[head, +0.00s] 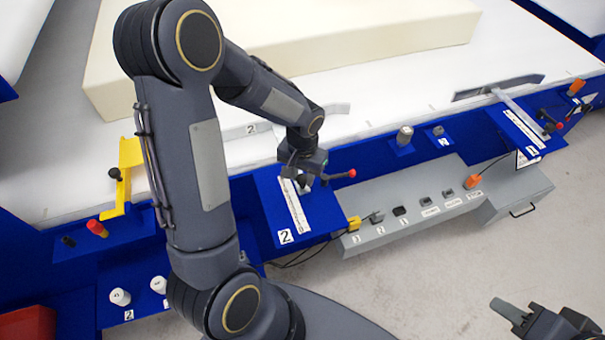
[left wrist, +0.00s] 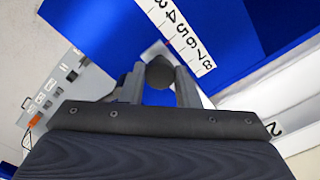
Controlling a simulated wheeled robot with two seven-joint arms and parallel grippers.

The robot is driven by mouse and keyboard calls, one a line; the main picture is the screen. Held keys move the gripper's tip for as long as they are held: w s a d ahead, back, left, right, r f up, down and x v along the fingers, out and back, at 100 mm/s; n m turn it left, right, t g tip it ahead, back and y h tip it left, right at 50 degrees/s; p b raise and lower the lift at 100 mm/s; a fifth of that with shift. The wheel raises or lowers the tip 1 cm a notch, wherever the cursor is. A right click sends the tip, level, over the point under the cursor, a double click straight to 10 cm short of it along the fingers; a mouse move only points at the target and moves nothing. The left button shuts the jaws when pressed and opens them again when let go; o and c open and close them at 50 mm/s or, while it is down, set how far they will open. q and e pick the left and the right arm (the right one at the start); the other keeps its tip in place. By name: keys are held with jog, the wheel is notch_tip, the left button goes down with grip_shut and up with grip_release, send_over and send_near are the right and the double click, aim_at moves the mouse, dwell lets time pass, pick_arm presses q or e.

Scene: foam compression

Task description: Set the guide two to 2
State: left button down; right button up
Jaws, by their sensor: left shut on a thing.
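In the left wrist view the scale (left wrist: 180,35) shows digits 3 to 8 beside the knob. I cannot tell the exact reading. My right gripper (head: 540,320) is partly in view at the lower right, away from the guide.
A cream foam block (head: 270,55) lies on the table behind. A yellow bracket (head: 127,175) stands at left. A grey switch box (head: 425,205) and a second guide's scale (head: 522,122) are to the right.

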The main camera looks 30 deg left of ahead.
pick_arm(q)
jog(key=shift+s+d, duration=0.1)
jog(key=shift+d, duration=0.1)
jog(key=s+d+b, duration=0.2)
jog(key=s+d, duration=0.1)
jog(key=d, duration=0.1)
jog(key=shift+s+d, duration=0.1)
jog(key=shift+s, duration=0.25)
jog(key=c, duration=1.1)
grip_release()
notch_tip(320, 180, up, 8)
jog(key=shift+f, duration=0.1)
